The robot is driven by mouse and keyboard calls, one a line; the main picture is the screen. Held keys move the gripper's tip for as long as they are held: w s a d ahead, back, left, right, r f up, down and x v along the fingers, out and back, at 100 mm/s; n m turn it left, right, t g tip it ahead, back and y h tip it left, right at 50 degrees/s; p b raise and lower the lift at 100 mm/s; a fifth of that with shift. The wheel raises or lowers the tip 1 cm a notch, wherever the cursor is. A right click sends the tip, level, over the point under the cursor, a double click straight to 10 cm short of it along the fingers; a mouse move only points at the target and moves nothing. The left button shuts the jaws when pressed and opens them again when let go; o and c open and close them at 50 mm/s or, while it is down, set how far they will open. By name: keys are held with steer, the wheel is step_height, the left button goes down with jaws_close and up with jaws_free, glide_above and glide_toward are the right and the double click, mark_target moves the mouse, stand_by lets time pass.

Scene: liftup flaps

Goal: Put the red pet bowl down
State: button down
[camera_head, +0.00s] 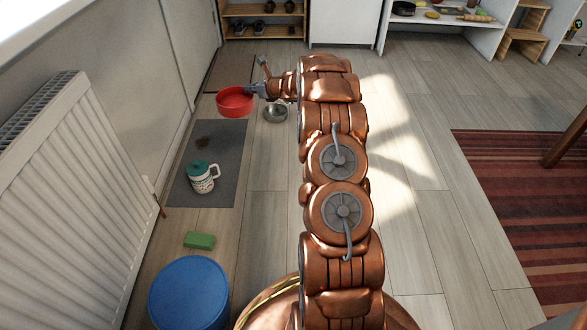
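The red pet bowl (234,102) is at the upper left in the head view, above or over the far end of the grey mat (228,160). My gripper (253,90) is at the bowl's right rim, and its fingers look shut on that rim. The bowl looks roughly level and appears raised off the floor, though its exact height is hard to tell. My copper-coloured arm reaches away from me through the middle of the view.
A metal bowl (276,113) stands on the floor right of the mat. A green sponge (199,241), a blue round-topped object (189,292) and a radiator (75,200) are nearer.

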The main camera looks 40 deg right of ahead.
steer(key=s+d+f+n+y+b, duration=0.1)
steer(key=s+d+f, duration=0.35)
steer(key=f, duration=0.75)
steer(key=s+d+f+n+g+y+b, duration=0.1)
steer(key=s+d+f, duration=0.1)
steer(key=s+f, duration=0.75)
steer(key=s+d+f+n+y+b, duration=0.1)
steer(key=s+d+f, duration=0.2)
steer(key=f, duration=1.2)
steer(key=s+a+b, duration=0.1)
steer(key=a, duration=0.3)
steer(key=s+a+f, duration=0.1)
steer(key=a, duration=0.4)
steer(key=s+a+f+b, duration=0.1)
steer(key=s+a, duration=0.1)
steer(key=a, duration=0.3)
steer(key=shift+s+a+b, duration=0.1)
steer(key=shift+a+b, duration=0.15)
steer(key=shift+b, duration=0.05)
steer(key=shift+s+a, duration=0.15)
steer(key=shift+a, duration=0.55)
steer(key=shift+a+f+b, duration=0.1)
steer(key=shift+f+b, duration=0.3)
steer(key=shift+b, duration=0.15)
step_height(320, 180, down, 3)
steer(key=shift+b, duration=1)
steer(key=shift+r, duration=0.1)
